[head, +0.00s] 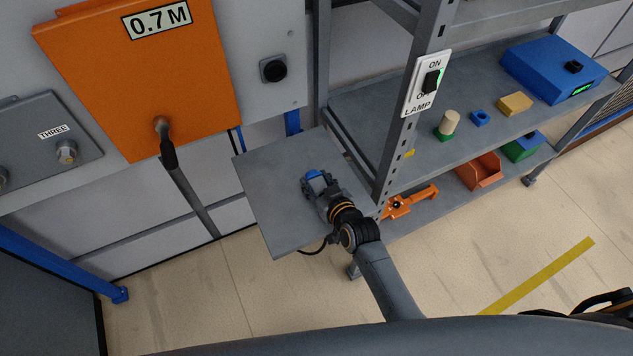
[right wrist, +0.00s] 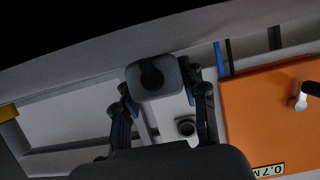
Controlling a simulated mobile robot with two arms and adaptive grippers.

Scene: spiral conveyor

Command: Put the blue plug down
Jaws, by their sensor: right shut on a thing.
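My right gripper (head: 314,185) is shut on the blue plug (head: 313,174), over the grey side plate (head: 262,185) beside the rack. Only a small blue part of the plug shows past the fingers in the head view. In the right wrist view a rounded, dark grey block (right wrist: 153,90) with a black round middle sits between the two fingers (right wrist: 160,108); its colour is unclear there. I cannot tell whether the plug touches the plate. My left gripper is not in view.
A black round fitting (head: 273,68) is on the wall panel. An orange box (head: 140,75) with a lever stands left of it. The rack post (head: 397,150) is close right of my gripper. Rack shelves hold a blue box (head: 552,65) and small blocks. The plate's left part is clear.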

